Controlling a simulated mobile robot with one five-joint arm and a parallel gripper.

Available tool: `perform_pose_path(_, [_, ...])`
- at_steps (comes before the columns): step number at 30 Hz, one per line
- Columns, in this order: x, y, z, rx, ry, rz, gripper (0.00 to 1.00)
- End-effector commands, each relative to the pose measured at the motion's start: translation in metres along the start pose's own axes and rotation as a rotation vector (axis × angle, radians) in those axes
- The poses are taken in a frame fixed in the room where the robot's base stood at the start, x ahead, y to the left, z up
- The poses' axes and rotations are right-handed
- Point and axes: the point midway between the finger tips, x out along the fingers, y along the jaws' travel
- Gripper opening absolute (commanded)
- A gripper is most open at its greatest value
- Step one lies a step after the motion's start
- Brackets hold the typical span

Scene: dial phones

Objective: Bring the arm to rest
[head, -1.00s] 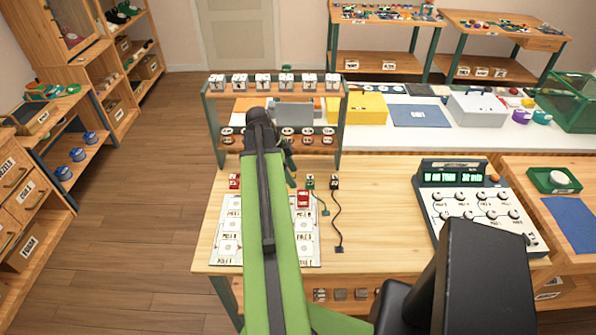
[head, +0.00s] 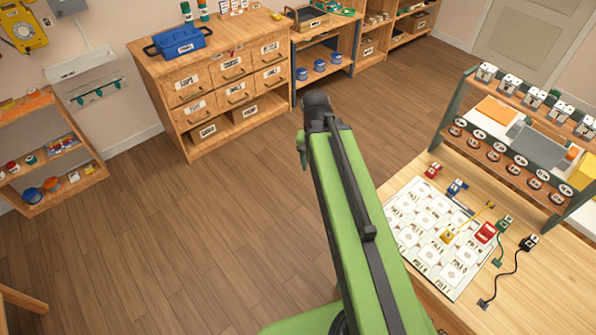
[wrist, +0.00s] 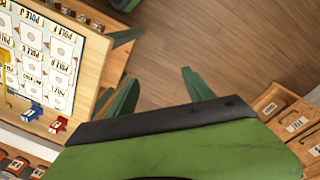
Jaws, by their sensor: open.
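My green arm (head: 345,205) reaches forward over open wooden floor, left of the workbench. Its dark end joint shows in the head view, but the gripper is mostly hidden behind the arm there. In the wrist view my gripper (wrist: 158,78) has its two green fingers spread wide apart, with only bare floor between them. It holds nothing.
The workbench (head: 560,290) with a labelled board (head: 408,212), small coloured plugs and a rack stands at right. A drawer cabinet (head: 225,78) with a blue toolbox (head: 180,42) is at the back left. A low shelf (head: 45,150) stands at far left. The floor (head: 190,235) between is clear.

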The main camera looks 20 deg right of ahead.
Motion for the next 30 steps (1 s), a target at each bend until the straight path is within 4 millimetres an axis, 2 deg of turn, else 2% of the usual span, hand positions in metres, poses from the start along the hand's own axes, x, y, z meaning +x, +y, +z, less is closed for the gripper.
perform_pose_path(1, [-0.002,-0.036,0.018,-0.155,0.001,-0.021,0.61])
perform_pose_path(3, [-0.004,-0.070,0.034,-0.322,0.003,-0.044,0.61])
perform_pose_path(5, [-0.006,-0.088,0.044,-0.414,0.005,-0.058,0.61])
perform_pose_path(9, [-0.006,-0.089,0.045,-0.483,0.006,-0.067,0.61])
perform_pose_path(30, [-0.006,-0.088,0.044,-0.479,0.006,-0.066,0.61])
